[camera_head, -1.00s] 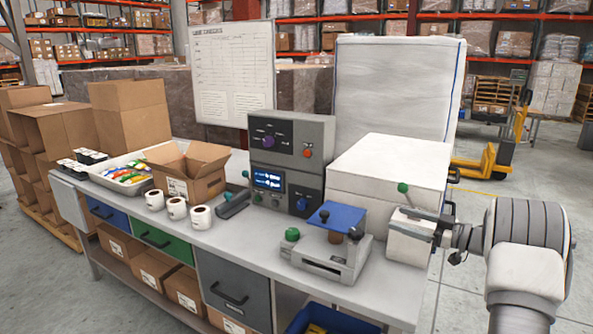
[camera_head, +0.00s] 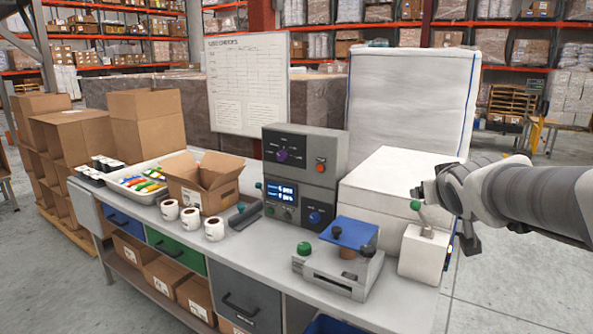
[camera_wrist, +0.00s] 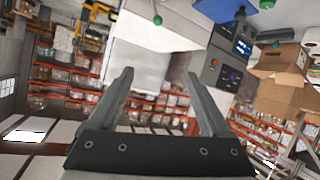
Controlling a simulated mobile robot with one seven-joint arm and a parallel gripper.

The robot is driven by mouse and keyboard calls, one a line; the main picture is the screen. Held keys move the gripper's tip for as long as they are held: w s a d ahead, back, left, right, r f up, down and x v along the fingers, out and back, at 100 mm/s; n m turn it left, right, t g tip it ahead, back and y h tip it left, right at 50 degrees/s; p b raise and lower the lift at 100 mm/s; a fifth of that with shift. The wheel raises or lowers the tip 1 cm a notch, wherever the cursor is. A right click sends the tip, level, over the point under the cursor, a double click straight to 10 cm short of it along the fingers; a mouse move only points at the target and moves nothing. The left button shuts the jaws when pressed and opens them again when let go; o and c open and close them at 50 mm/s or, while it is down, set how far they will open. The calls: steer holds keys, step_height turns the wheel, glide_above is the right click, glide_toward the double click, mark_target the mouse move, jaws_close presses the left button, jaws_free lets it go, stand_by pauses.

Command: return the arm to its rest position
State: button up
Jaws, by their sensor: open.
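My arm (camera_head: 535,205) reaches in from the right edge of the head view, raised over the right end of the bench. My gripper (camera_wrist: 160,85) shows in the wrist view with its two grey fingers wide apart and nothing between them. In the head view the gripper end (camera_head: 428,190) is small and dark, and overlaps the white box behind it. It appears close to a green-knobbed lever (camera_head: 416,205) on a white block (camera_head: 424,255); I cannot tell whether they touch.
The bench (camera_head: 225,250) carries a grey control unit (camera_head: 302,160), a fixture with a blue plate (camera_head: 350,232), a large white box (camera_head: 385,185), an open carton (camera_head: 205,185), white rolls (camera_head: 191,220) and a tray (camera_head: 125,185). Open floor (camera_head: 510,290) lies to the right.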

steer(key=s+a+f+g+y, duration=0.1)
steer(key=s+a+f+g, duration=0.1)
steer(key=s, duration=0.6)
steer(key=s+a+f+g+y, duration=0.1)
steer(key=s+a+f+g, duration=0.1)
steer(key=s+a+f, duration=0.3)
steer(key=s+a+f+g+y+p, duration=0.1)
steer(key=s+a+f+g, duration=0.2)
steer(key=s, duration=0.9)
steer(key=shift+a+f, duration=0.25)
steer(key=shift+a, duration=0.8)
